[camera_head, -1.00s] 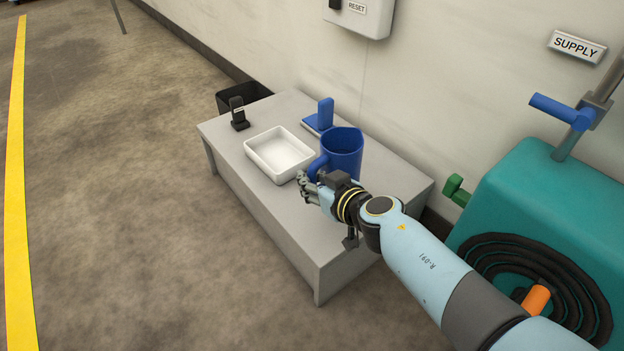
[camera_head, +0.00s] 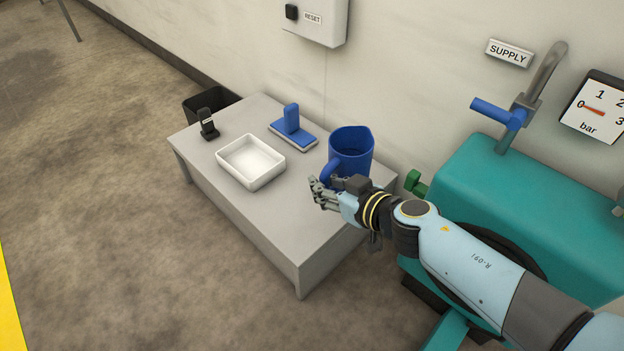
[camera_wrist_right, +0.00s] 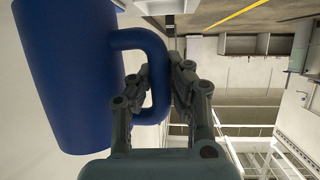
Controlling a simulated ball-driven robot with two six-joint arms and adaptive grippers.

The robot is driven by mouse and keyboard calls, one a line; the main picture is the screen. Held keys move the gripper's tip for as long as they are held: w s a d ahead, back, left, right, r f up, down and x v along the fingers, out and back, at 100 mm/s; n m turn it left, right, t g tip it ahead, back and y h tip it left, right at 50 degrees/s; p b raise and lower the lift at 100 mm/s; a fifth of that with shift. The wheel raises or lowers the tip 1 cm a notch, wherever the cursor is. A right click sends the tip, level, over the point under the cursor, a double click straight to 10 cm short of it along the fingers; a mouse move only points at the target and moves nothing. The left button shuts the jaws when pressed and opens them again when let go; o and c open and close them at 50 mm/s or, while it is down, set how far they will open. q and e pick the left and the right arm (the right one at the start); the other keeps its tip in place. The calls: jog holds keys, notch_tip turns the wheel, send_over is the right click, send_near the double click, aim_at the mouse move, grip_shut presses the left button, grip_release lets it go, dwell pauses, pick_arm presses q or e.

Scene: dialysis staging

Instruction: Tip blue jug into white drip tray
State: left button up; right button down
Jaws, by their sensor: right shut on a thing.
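The blue jug (camera_head: 350,158) stands upright near the right end of the grey table, open at the top. My right gripper (camera_head: 326,190) is at its handle. In the right wrist view, the fingers of my right gripper (camera_wrist_right: 157,88) are closed around the handle of the blue jug (camera_wrist_right: 70,75). I cannot tell for sure whether the jug's base touches the table. The white drip tray (camera_head: 279,172) lies on the table to the left of the jug, apart from it, and looks empty. My left gripper is not in view.
The grey table (camera_head: 270,225) also bears a blue upright piece on a flat pad (camera_head: 292,125) behind the tray and a black handset (camera_head: 208,124) at the left. A dark bin (camera_head: 207,101) stands behind. A teal machine (camera_head: 520,210) stands at the right.

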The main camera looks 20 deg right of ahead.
pick_arm(q)
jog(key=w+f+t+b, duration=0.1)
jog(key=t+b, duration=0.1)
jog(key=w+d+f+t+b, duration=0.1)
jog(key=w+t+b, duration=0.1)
jog(key=b, duration=0.1)
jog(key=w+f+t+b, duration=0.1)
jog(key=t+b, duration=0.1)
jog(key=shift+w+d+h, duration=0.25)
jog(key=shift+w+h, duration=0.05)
pick_arm(e)
jog(key=w+a+f+n+g+y, duration=0.2)
jog(key=w+a+n+g+y, duration=0.1)
jog(key=w+a, duration=0.4)
jog(key=w+a+f+n+g+y, duration=0.2)
jog(key=w+a+n+y, duration=0.3)
jog(key=w+a, duration=0.3)
jog(key=a+g, duration=0.1)
jog(key=a, duration=0.3)
jog(key=shift+n, duration=0.3)
jog(key=shift+a+r, duration=0.1)
